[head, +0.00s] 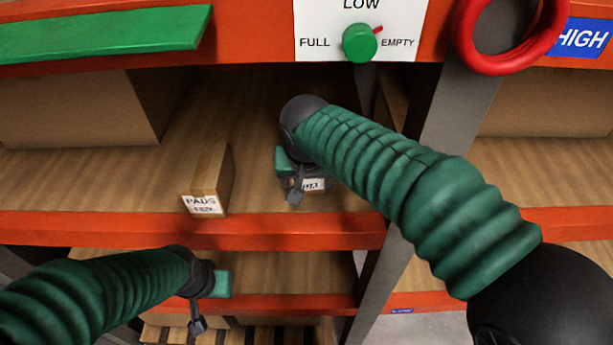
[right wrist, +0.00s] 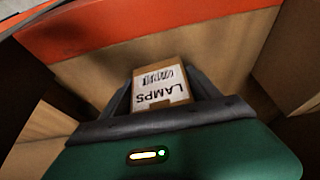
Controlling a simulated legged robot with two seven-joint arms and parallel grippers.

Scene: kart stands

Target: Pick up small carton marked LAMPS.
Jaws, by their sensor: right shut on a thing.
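The small carton marked LAMPS (right wrist: 160,85) is brown with a white label and barcode. In the right wrist view it sits between the two dark fingers of my right gripper (right wrist: 162,98), which is shut on it. In the head view my right gripper (head: 296,182) is over the upper shelf, close to its front edge, and hides most of the carton; part of a white label (head: 310,185) shows below it. My left gripper (head: 199,318) hangs lower, in front of the lower shelf; its fingers are too small and dark to judge.
A carton marked PADS (head: 208,180) stands left of my right gripper on the upper shelf (head: 110,180). A large brown box (head: 75,110) is further left. A grey upright (head: 450,120) stands to the right. An orange beam (head: 200,230) edges the shelf.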

